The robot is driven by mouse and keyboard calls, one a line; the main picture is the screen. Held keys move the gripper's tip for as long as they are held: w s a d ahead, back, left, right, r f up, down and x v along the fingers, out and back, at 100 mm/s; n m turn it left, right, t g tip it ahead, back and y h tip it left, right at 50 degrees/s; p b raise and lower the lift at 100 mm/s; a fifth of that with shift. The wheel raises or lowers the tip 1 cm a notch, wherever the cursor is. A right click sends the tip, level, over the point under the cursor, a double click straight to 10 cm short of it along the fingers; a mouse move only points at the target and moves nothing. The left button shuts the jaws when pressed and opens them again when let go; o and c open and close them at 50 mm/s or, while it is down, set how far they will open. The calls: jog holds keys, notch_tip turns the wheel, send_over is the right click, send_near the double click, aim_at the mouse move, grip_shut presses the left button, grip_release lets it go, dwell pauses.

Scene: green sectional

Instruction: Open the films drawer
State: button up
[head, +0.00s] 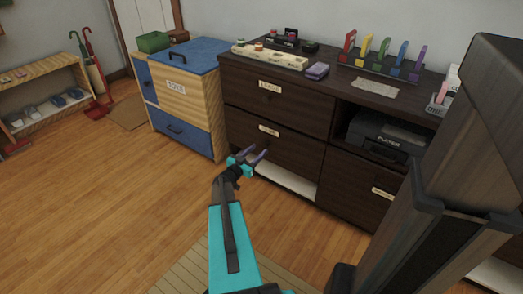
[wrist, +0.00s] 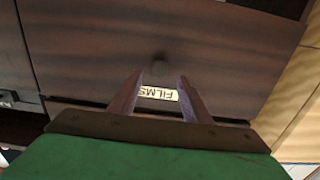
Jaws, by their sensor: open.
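The films drawer (head: 290,147) is the dark brown lower left drawer of the long cabinet, and its front looks flush. Its pale label (head: 268,130) is too small to read in the head view. In the wrist view the label (wrist: 158,94) reads FILMS upside down, framed between my fingers. A small dark knob (wrist: 158,58) shows on the drawer front (wrist: 90,60), beyond the fingertips. My gripper (head: 255,154) is open and empty, in front of the drawer's left part. Its two purple fingers also show in the wrist view (wrist: 160,82). Contact with the drawer cannot be told.
Another drawer (head: 290,105) is above, and a labelled one (head: 355,190) is to the right, below a niche with a black printer (head: 385,135). A blue and light wood chest (head: 185,100) stands close on the left. The floor (head: 110,200) at left is clear.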

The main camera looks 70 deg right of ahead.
aim_at(265, 145)
jog(key=shift+b+x, duration=0.4)
jog(key=shift+x, duration=1.65)
